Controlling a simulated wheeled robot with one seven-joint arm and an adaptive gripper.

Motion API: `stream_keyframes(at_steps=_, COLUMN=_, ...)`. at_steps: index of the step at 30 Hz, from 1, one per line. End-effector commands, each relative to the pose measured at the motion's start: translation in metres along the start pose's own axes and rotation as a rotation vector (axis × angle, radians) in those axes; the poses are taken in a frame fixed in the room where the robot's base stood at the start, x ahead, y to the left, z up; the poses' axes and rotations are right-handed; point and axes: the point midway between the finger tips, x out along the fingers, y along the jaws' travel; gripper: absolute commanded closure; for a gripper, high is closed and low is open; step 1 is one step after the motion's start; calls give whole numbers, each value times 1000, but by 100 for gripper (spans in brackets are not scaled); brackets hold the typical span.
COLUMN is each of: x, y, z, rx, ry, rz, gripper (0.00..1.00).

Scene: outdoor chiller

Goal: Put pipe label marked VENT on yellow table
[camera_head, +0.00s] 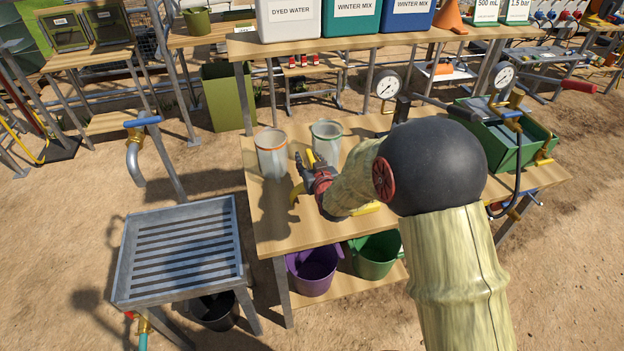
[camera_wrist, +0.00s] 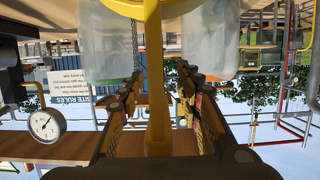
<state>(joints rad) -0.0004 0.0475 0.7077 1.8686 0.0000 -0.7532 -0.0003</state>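No label reading VENT can be made out in either view, and no table with a yellow top is clear. My gripper (camera_head: 308,168) is low over the middle wooden table (camera_head: 280,232), close to two clear containers, one orange-rimmed (camera_head: 271,155) and one green-rimmed (camera_head: 327,138). In the wrist view, which is upside down, the fingers (camera_wrist: 162,78) stand apart. A yellow bar with a curved end (camera_wrist: 153,60) shows between them, with gaps on both sides. Yellow parts (camera_head: 297,194) also show beside my gripper in the head view. My arm hides part of the tabletop.
A slatted metal tray (camera_head: 185,250) stands left, with a blue-handled tap (camera_head: 140,125) behind it. Purple (camera_head: 314,268) and green (camera_head: 375,255) buckets sit on the lower shelf. Pressure gauges (camera_head: 387,85) and a green box (camera_head: 515,135) are right. Labelled containers (camera_head: 289,18) line the back table.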

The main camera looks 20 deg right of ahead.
Motion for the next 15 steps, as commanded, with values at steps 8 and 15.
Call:
stream_keyframes(at_steps=8, x=6, y=0, z=-1, rx=0, ry=0, rz=0, gripper=65)
stream_keyframes(at_steps=15, x=5, y=0, z=-1, rx=0, ry=0, rz=0, gripper=76)
